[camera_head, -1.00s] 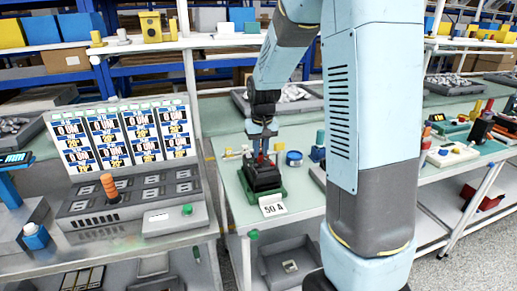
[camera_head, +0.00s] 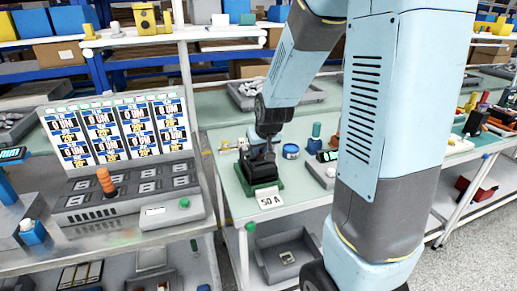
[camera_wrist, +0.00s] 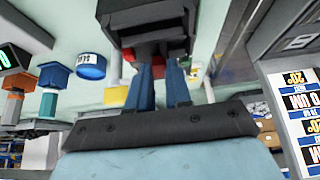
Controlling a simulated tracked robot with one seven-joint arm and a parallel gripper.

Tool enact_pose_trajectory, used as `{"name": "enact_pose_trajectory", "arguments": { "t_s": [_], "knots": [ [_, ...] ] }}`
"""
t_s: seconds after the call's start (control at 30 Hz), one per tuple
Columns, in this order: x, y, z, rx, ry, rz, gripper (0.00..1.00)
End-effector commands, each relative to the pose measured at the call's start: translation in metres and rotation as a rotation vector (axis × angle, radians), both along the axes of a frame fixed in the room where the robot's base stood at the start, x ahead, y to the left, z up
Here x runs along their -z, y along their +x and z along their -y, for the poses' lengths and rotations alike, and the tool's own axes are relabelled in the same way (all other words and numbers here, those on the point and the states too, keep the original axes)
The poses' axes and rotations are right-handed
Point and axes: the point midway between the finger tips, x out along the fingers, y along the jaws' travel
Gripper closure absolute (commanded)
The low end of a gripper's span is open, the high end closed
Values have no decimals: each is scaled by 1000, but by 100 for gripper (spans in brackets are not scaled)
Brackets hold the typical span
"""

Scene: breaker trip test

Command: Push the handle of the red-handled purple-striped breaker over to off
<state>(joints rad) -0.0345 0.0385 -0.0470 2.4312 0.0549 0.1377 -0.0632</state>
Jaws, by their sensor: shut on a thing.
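The black breaker (camera_head: 260,178) stands on a green base at the front left of the pale green table, behind a "50 A" card (camera_head: 270,201). It fills the top of the wrist view (camera_wrist: 150,22), where parts of its red handle (camera_wrist: 147,50) show at the fingertips. No purple stripe can be made out. My gripper (camera_head: 262,150) points down at the breaker's top. In the wrist view its two blue fingers (camera_wrist: 160,78) reach the breaker and are shut on the red handle. A gap shows between the fingers lower down. The fingers hide part of the handle.
A round blue tin (camera_head: 291,151) and a blue block with a green peg (camera_head: 316,142) stand right of the breaker.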

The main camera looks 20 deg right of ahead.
Motion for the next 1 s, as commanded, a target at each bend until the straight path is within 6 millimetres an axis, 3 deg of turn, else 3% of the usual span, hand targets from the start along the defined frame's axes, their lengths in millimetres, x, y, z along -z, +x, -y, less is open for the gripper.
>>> {"name": "enact_pose_trajectory", "arguments": {
  "t_s": [0.27, 0.3, 0.53, 1.0],
  "knots": [
    [1, -1, 0, 0, 0, -3, 100],
    [1, -1, 0, -1, -1, -3, 78],
    [1, 0, 0, -1, -1, -2, 56],
    [-11, -6, -1, -2, 0, 2, 55]
  ]
}}
